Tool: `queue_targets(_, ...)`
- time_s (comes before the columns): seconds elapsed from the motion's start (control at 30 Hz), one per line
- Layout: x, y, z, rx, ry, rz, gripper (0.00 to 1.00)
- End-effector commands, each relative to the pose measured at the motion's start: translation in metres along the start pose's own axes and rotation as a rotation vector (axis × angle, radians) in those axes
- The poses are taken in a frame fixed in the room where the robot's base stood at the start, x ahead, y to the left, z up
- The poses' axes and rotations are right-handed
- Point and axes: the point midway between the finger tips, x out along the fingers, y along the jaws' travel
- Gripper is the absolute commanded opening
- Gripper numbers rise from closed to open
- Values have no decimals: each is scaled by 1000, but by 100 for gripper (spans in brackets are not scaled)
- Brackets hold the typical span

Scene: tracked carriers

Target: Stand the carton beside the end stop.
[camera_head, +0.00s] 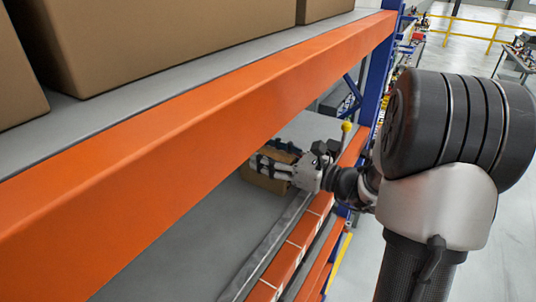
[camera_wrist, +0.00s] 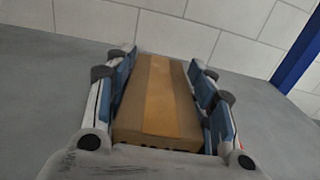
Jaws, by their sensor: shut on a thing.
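The carton (camera_wrist: 160,100) is a brown box with a lighter tape strip along its top face. It lies between the blue-padded fingers of my gripper (camera_wrist: 160,62) in the wrist view, with dark print at its near end, partly cut off by the palm. In the head view my gripper (camera_head: 268,160) reaches into the lower shelf bay, shut on the carton (camera_head: 263,182), whose upper part the fingers hide. I cannot tell whether the carton touches the deck. I cannot clearly make out the end stop in either view.
The grey lower deck (camera_head: 190,240) is clear in front. An orange beam (camera_head: 290,256) with white marks edges it. A large upper beam (camera_head: 200,130) and big cartons (camera_head: 170,40) are overhead. A blue upright (camera_head: 377,75) and a yellow-tipped stalk (camera_head: 346,127) are near my arm.

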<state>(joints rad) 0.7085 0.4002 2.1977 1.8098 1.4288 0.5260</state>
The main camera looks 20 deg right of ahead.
Motion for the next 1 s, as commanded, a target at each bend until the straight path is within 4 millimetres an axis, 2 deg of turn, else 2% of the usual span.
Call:
queue_targets(0.27, 0, 0, -2, -2, -3, 0, 0)
queue_targets(0.3, 0, 0, -3, 0, 0, 0, 51)
queue_targets(0.4, 0, 0, -3, 0, 0, 0, 58)
queue_targets(0.8, -1, 0, 3, 0, 0, 0, 58)
queue_targets(1.0, -37, -2, -1, -1, 0, -7, 58)
